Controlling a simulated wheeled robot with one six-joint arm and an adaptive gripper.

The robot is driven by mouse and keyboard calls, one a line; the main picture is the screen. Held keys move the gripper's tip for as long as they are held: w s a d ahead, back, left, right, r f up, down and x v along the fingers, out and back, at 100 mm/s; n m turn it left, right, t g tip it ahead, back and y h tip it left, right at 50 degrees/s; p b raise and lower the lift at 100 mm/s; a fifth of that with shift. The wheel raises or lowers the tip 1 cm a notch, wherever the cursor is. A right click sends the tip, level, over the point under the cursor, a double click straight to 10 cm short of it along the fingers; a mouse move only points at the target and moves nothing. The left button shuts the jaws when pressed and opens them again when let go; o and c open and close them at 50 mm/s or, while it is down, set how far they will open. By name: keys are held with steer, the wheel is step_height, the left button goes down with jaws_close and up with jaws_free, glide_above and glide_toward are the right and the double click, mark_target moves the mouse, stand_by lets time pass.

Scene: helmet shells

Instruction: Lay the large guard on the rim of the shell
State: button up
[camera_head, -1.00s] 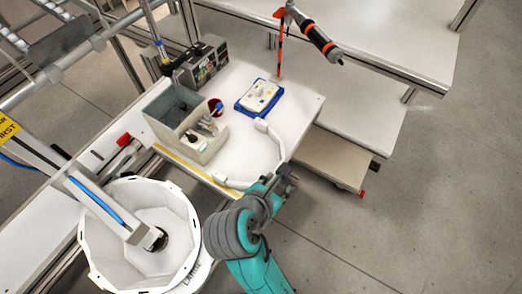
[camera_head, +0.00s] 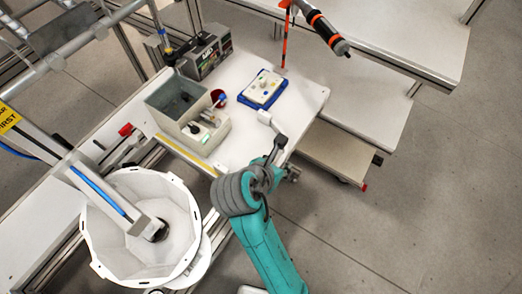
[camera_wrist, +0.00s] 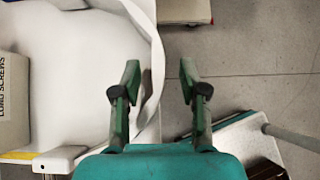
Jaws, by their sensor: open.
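The large guard (camera_head: 265,117) is a white curved strip on the white table, mostly hidden behind my arm in the head view. In the head view, my gripper (camera_head: 286,156) is at the table's right front edge. The white shell (camera_head: 97,262) stands open side up at lower left.
A grey bin (camera_head: 160,118) with small parts stands on the table (camera_head: 240,140). A blue-edged tray (camera_head: 246,103), a red cup (camera_head: 218,97) and a dark box (camera_head: 207,50) are behind. An orange-black tool (camera_head: 325,30) hangs above. A bar (camera_head: 105,192) reaches into the shell.

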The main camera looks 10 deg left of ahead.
steer(key=shift+x, duration=1.4)
jaws_close()
